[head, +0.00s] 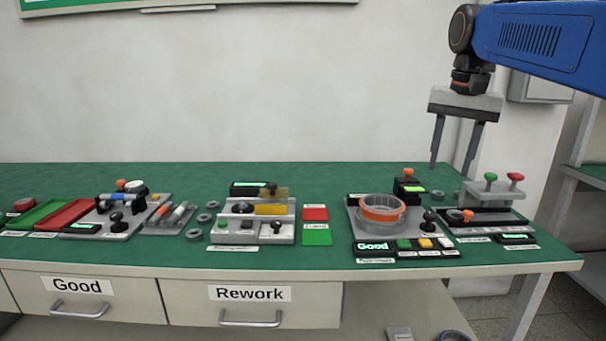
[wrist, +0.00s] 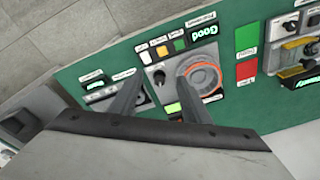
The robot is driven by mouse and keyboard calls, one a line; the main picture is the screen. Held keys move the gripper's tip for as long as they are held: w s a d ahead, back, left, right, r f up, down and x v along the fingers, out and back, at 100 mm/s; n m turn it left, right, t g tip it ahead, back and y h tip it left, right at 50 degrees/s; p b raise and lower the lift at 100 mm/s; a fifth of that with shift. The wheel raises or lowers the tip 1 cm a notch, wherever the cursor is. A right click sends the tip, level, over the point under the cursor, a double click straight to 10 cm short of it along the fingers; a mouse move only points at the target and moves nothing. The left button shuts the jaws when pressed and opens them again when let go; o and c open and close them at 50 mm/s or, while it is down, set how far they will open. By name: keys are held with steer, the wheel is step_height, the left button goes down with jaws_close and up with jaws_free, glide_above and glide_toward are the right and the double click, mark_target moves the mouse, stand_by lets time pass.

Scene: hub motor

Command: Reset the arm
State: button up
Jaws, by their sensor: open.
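My gripper (head: 453,165) hangs from my blue arm at the upper right of the head view. Its two long dark fingers point down and stand apart, with nothing between them. The fingertips are above the back right part of the green bench. In the wrist view my gripper (wrist: 160,88) also shows open and empty. A grey ring part with an orange band (head: 382,214) sits on a grey test station to the left of and below the fingers; it also shows in the wrist view (wrist: 203,77), partly hidden behind one finger.
A display reading "Good" (head: 373,246) and several buttons stand before the ring station. A press-like fixture with green and red knobs (head: 503,191) is at the right end. More fixtures fill the bench (head: 300,175) leftward. Drawers labelled Good (head: 80,296) and Rework (head: 250,305) are shut below.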

steer(key=s+a+f+n+t, duration=0.1)
steer(key=s+f+n, duration=0.2)
steer(key=s+f, duration=0.8)
steer(key=s+a+f+n+t, duration=0.1)
steer(key=s+f+n+t, duration=0.1)
steer(key=s+f, duration=1)
step_height(320, 180, down, 6)
steer(key=shift+a+r+n, duration=0.1)
steer(key=shift+a+n, duration=0.15)
steer(key=shift+n, duration=0.15)
stand_by(1.0)
